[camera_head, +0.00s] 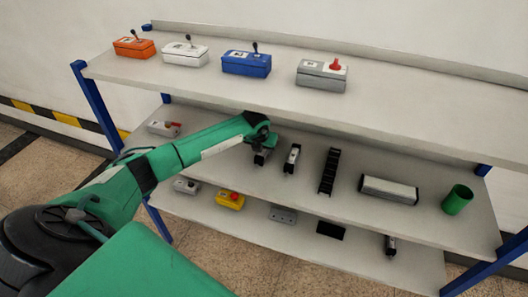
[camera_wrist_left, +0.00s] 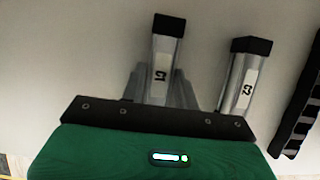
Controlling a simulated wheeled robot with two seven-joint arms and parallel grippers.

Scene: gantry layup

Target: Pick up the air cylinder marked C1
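The air cylinder marked C1 (camera_wrist_left: 162,60) is a silver bar with a black end cap and a white label, seen in the left wrist view. In the head view it is small and partly hidden under my left gripper (camera_head: 262,145), on or just above the middle shelf. In the left wrist view, the grey fingers of my left gripper (camera_wrist_left: 161,88) lie close along both sides of C1 and look shut on it. A similar cylinder marked C2 (camera_wrist_left: 240,80) stands just to the right, apart from the fingers; it also shows in the head view (camera_head: 292,158). My right gripper is not in view.
Right of C2 on the middle shelf (camera_head: 225,172) are a black ribbed strip (camera_head: 329,171), a silver bar (camera_head: 388,190) and a green cup (camera_head: 457,199). Several switch boxes stand on the top shelf (camera_head: 200,87). The lower shelf holds small parts, including a yellow box (camera_head: 230,200).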

